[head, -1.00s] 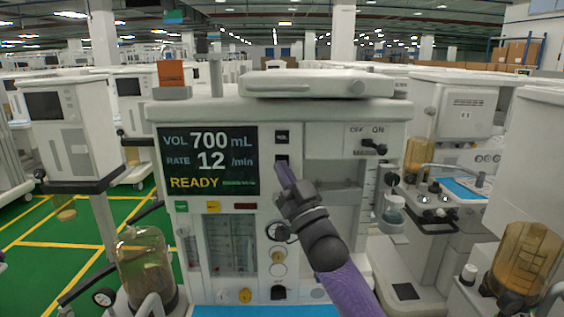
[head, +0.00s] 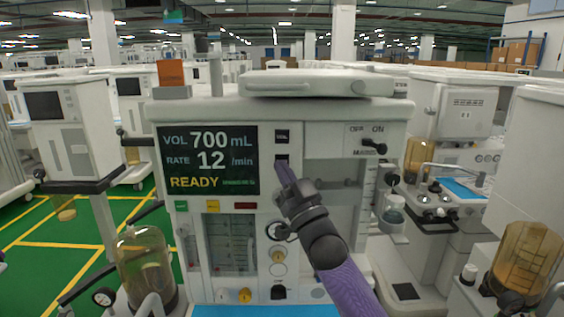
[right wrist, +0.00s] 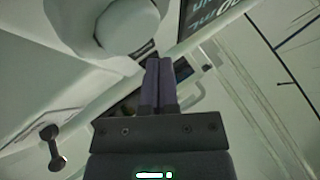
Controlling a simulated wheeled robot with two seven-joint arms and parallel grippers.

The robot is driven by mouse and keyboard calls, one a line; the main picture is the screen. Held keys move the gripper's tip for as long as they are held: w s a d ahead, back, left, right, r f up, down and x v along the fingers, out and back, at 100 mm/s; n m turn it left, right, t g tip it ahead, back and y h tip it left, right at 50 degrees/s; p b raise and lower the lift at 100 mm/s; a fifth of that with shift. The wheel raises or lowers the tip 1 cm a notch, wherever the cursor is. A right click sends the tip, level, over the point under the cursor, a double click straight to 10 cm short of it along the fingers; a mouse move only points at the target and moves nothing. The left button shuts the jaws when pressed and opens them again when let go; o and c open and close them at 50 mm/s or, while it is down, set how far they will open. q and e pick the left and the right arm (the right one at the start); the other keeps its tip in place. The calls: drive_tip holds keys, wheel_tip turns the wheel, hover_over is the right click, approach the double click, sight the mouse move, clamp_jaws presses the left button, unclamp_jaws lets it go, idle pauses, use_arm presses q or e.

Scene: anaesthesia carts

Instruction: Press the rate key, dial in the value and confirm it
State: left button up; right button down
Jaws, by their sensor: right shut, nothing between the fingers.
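The anaesthesia machine's screen (head: 209,160) reads VOL 700 mL, RATE 12 /min and READY. To its right are a black key marked VOL (head: 282,137) and a second dark key (head: 281,159) below it, whose label I cannot read. My right gripper (head: 284,172) is shut and empty, its fingertips at the lower edge of the second key; I cannot tell whether they touch it. In the right wrist view its closed fingers (right wrist: 158,85) point at the machine front. My left gripper is not in view.
Green, yellow and red labels lie under the screen. An amber canister (head: 146,268) stands at lower left and another (head: 525,260) at lower right. Other machines stand close on both sides.

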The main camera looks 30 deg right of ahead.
drive_tip(key=shift+w+d, duration=0.15)
drive_tip(key=shift+w, duration=0.1)
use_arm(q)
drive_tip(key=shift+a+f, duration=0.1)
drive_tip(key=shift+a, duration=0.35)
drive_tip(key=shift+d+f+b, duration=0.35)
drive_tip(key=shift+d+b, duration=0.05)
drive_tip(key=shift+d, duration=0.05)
use_arm(e)
drive_tip(key=shift+w+d, duration=0.2)
drive_tip(key=shift+w, duration=0.2)
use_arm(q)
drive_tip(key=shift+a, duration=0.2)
use_arm(e)
drive_tip(key=shift+s, duration=0.1)
drive_tip(key=shift+s+a+r+p, duration=0.1)
drive_tip(key=shift+s+a+p, duration=0.2)
drive_tip(key=shift+p, duration=0.3)
drive_tip(key=shift+s+a, duration=0.1)
drive_tip(key=shift+s, duration=0.15)
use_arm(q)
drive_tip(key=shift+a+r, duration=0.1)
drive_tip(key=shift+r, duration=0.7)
use_arm(e)
drive_tip(key=shift+s, duration=0.1)
